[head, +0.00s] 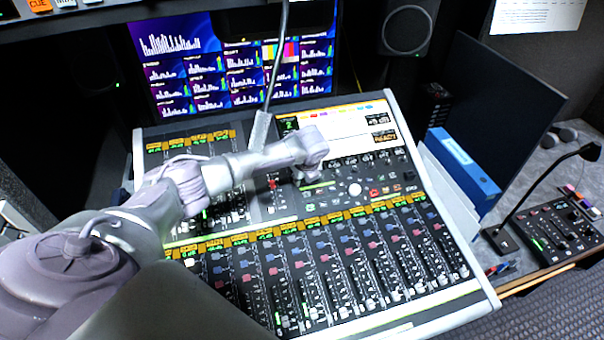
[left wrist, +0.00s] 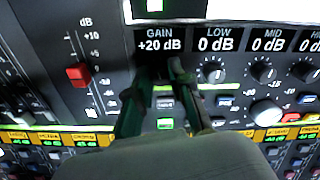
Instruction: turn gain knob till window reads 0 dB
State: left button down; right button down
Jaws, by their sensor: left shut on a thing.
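In the left wrist view the gain window (left wrist: 160,42) reads +20 dB, in white on black. My left gripper (left wrist: 162,72) is just below the window, its two fingers shut on the gain knob. The fingers hide most of the knob, so its pointer cannot be read. In the head view my left arm reaches in from the left, and the left gripper (head: 306,177) is over the upper middle of the mixing console (head: 487,302). My right gripper is not in view.
To the right of the gain knob are the low knob (left wrist: 213,71) and mid knob (left wrist: 263,71); both windows read 0 dB. A red fader cap (left wrist: 78,75) stands at the left. A gooseneck microphone (head: 588,152) and blue binder (head: 464,168) are right of the console.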

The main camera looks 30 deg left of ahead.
pick_arm(q)
jog(key=n+p, duration=0.2)
jog(key=n, duration=0.2)
jog(key=shift+r+n+p, duration=0.15)
jog(key=shift+n+p, duration=1)
jog(key=shift+n, duration=1.15)
jog(key=c, duration=1.1)
grip_release()
jog(key=shift+o, duration=0.2)
jog(key=shift+s, duration=0.1)
jog(key=v, duration=1.1)
jog(key=shift+s+r, duration=0.2)
jog(key=shift+r, duration=0.1)
